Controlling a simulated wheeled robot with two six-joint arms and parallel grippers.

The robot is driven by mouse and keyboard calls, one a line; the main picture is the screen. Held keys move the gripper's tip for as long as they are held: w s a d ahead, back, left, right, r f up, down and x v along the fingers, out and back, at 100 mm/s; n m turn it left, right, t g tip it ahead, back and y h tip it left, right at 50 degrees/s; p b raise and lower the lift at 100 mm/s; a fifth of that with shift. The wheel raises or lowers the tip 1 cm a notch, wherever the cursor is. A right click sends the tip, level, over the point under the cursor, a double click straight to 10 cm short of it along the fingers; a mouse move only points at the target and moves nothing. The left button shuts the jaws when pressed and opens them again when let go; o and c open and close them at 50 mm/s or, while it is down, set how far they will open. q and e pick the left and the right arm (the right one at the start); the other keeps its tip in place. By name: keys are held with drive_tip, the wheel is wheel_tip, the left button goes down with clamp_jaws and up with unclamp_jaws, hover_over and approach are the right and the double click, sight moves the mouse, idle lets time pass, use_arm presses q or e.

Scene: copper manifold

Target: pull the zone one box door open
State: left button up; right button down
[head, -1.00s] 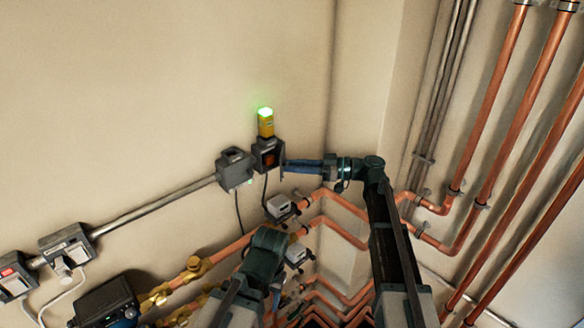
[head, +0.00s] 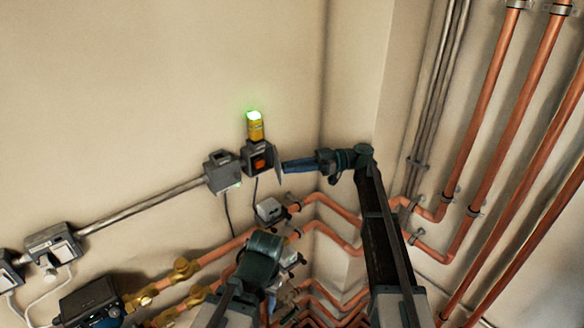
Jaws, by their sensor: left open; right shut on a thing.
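The box (head: 256,158) I take to be zone one is a small dark box on the wall, with a yellow beacon (head: 255,130) lit green on top. Its front is open and an orange part (head: 259,163) shows inside. Its grey door (head: 278,163) stands swung out on the right side. My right gripper (head: 284,166) comes in from the right and is shut on the door's edge. My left gripper (head: 273,296) is low, in front of the copper pipes, open and mostly hidden behind its own wrist.
A second grey box (head: 222,171) sits just left, joined to a conduit (head: 140,209). Copper pipes with brass valves (head: 182,270) and a small white box (head: 270,209) lie below. Vertical copper pipes (head: 490,110) stand on the right wall. The wall above the beacon is bare.

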drive_tip(key=c, duration=0.8)
unclamp_jaws()
drive_tip(key=shift+a, duration=0.1)
drive_tip(key=shift+o, duration=0.2)
drive_tip(key=shift+r, duration=0.1)
wheel_tip(320, 180, up, 4)
drive_tip(key=p, duration=0.5)
drive_tip(key=s, duration=1.6)
drive_tip(key=shift+a+r, duration=0.25)
drive_tip(key=shift+r, duration=0.1)
